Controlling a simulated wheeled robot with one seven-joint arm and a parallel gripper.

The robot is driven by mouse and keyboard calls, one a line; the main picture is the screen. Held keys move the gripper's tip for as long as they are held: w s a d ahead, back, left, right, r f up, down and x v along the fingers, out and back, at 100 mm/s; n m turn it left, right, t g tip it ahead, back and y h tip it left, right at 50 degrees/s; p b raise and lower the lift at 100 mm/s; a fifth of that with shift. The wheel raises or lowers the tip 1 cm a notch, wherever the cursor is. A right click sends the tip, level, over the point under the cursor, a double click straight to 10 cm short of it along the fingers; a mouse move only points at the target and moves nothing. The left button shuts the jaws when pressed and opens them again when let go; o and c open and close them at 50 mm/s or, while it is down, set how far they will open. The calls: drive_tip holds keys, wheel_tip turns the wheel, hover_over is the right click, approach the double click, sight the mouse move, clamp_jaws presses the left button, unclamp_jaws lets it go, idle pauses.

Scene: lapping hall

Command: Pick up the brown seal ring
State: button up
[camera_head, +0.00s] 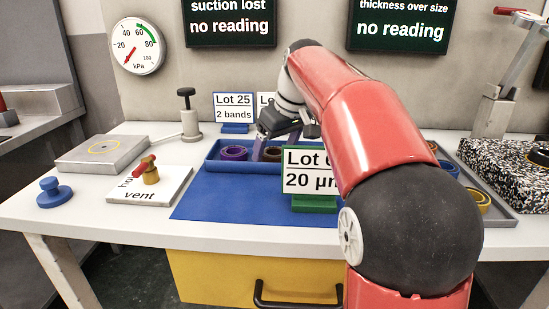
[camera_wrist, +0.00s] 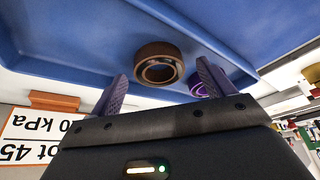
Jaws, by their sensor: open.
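The brown seal ring (camera_wrist: 158,65) lies in a blue tray (camera_wrist: 60,40), framed between the fingers of my gripper (camera_wrist: 163,73) in the wrist view. My gripper is open, with its purple fingers apart and no ring held. A purple ring (camera_wrist: 197,86) lies beside the brown one, partly hidden behind a finger. In the head view, the brown ring (camera_head: 272,154) is partly covered by my gripper (camera_head: 277,148), which reaches down over the tray (camera_head: 220,166). The purple ring (camera_head: 233,153) is to its left.
A "20 µm" sign on a green base (camera_head: 314,203) stands in front of the tray, near a blue mat (camera_head: 215,203). A grey tray (camera_head: 500,215) with several rings is at right. A vent valve block (camera_head: 150,190) and a blue knob (camera_head: 53,193) are at left.

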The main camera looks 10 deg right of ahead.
drive_tip(key=shift+f, duration=0.25)
drive_tip(key=c, duration=1.1)
drive_tip(key=shift+w+r, duration=0.1)
drive_tip(key=shift+r, duration=0.05)
wheel_tip(320, 180, up, 10)
drive_tip(key=p, duration=0.3)
